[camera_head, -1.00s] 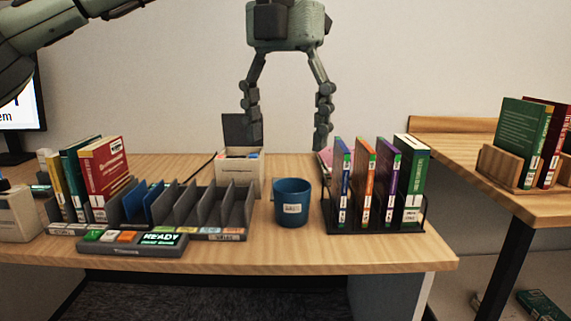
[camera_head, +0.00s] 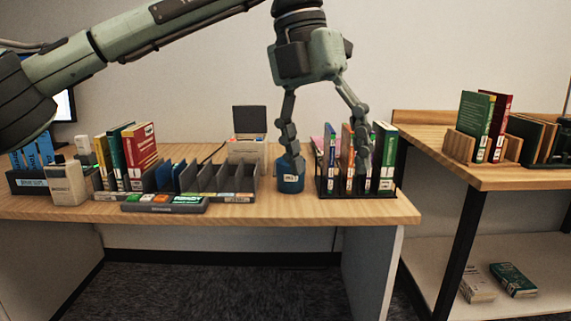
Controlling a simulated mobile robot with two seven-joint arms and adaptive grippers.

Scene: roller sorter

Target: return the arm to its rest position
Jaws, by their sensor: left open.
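My left gripper (camera_head: 328,164) hangs down in the upper middle of the head view with its two fingers spread wide. Nothing is between the fingers. Its left fingertip overlaps the blue cup (camera_head: 290,181) in the picture, and its right finger overlaps the books in the black rack (camera_head: 356,194). I cannot tell whether either finger touches them. My left arm (camera_head: 130,45) comes in from the upper left and reaches across the top of the view. My right gripper is not in view.
A grey slotted sorter (camera_head: 226,180) and a panel reading READY (camera_head: 165,204) lie on the wooden desk (camera_head: 300,209). Upright books (camera_head: 139,155) stand left of the sorter. A side table (camera_head: 495,175) with books is at the right.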

